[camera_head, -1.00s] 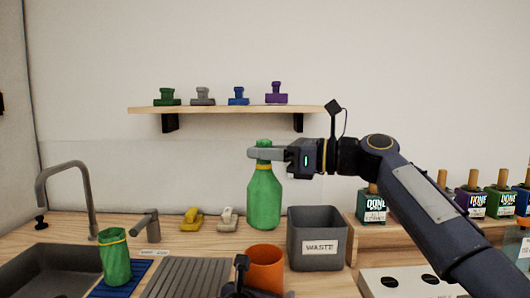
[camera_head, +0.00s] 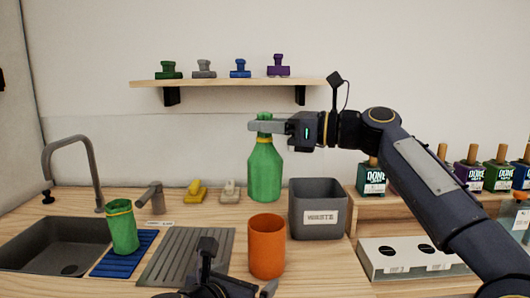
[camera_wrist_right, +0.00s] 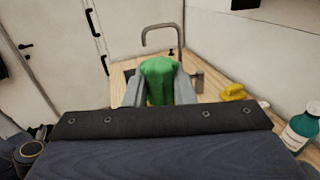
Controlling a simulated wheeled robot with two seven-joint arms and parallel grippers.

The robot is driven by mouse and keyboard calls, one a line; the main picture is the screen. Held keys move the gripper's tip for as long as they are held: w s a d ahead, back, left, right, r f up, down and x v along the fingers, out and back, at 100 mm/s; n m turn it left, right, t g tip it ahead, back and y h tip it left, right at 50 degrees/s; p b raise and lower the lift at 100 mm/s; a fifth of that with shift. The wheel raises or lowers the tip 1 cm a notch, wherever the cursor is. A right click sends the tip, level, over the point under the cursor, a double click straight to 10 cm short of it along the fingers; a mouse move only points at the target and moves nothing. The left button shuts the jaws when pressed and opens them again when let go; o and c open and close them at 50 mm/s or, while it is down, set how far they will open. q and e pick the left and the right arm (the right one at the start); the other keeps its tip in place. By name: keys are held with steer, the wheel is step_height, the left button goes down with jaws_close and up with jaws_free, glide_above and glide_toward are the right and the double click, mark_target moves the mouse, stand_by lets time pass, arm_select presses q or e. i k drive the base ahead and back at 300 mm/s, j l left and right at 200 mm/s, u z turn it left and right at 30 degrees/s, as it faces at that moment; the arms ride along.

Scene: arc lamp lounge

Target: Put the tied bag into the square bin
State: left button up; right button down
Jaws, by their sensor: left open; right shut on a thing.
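The tied bag (camera_head: 264,172) is green with a yellow band near its top and hangs upright. My right gripper (camera_head: 264,127) is shut on its neck, and the bag's green top also shows between the fingers in the right wrist view (camera_wrist_right: 160,75). The square bin (camera_head: 318,220) is dark grey with a white label and stands on the counter just right of the bag in the picture. The bag is outside the bin; its exact height above the counter is hard to tell. My left gripper (camera_head: 225,283) is open and empty at the bottom edge, partly cut off.
An orange cup (camera_head: 266,248) stands in front of the bin. A white box (camera_head: 410,258) and a wooden riser with bottles (camera_head: 371,180) are at right. A shelf (camera_head: 225,82) hangs behind.

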mark_target(316, 231)
steer(key=k+j, duration=0.25)
steer(key=k, duration=0.2)
steer(key=k+j, duration=0.3)
steer(key=k, duration=0.1)
